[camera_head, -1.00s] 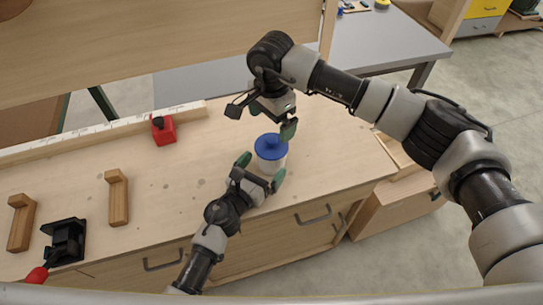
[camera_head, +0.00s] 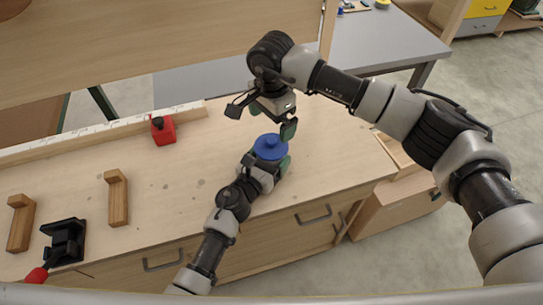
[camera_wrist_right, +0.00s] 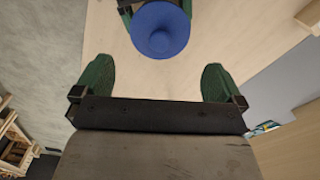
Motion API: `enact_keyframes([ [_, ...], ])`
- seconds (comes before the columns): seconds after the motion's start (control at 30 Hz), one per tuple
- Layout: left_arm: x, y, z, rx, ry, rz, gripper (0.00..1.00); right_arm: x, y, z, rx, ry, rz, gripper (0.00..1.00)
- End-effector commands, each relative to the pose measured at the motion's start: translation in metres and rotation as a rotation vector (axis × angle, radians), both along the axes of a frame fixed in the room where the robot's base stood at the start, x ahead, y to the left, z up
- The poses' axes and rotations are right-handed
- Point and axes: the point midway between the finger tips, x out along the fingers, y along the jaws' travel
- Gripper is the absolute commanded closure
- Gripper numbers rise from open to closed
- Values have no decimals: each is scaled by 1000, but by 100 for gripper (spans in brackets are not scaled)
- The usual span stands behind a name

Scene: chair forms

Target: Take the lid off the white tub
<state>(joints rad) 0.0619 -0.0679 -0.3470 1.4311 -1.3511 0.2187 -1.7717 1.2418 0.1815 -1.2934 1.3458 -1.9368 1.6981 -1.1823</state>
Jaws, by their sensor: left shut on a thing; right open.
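The white tub stands on the wooden workbench (camera_head: 160,190), its body almost wholly hidden by my left gripper. Its round blue lid (camera_head: 270,148), with a raised knob in the middle, is on top. My left gripper (camera_head: 268,165) is shut on the tub's body below the lid. My right gripper (camera_head: 276,118) is open and empty, above and just behind the lid. In the right wrist view the lid (camera_wrist_right: 160,30) lies beyond the two open green fingers of my right gripper (camera_wrist_right: 157,78), not between them.
Two wooden L-shaped pieces (camera_head: 117,200) (camera_head: 21,224) and a black tool with a red handle (camera_head: 64,242) are at the left. The bench right of the tub is clear.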

Motion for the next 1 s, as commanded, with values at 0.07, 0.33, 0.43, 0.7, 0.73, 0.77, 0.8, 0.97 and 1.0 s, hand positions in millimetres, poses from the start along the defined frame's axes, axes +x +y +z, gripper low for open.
enact_keyframes([
  [0.07,0,0,0,0,0,0,62,0,0,0,0,0,0,0],
  [0.33,0,0,0,0,0,0,63,0,0,4,1,-1,-138,0],
  [0.43,0,0,0,0,0,0,63,0,0,10,0,-1,-300,0],
  [0.7,0,0,0,0,0,0,63,0,0,25,1,-1,-843,0],
  [0.73,0,0,0,0,0,0,63,0,0,27,1,-1,-904,0],
  [0.77,0,0,0,0,0,0,63,0,0,29,1,-1,-965,0],
  [0.8,0,0,0,0,0,0,63,-1,-1,31,0,-2,-1044,0],
  [0.97,0,0,0,0,0,0,63,-1,-1,39,1,-1,-1321,0],
  [1.0,0,0,0,0,0,0,63,-1,-1,40,1,-1,-1377,0],
])
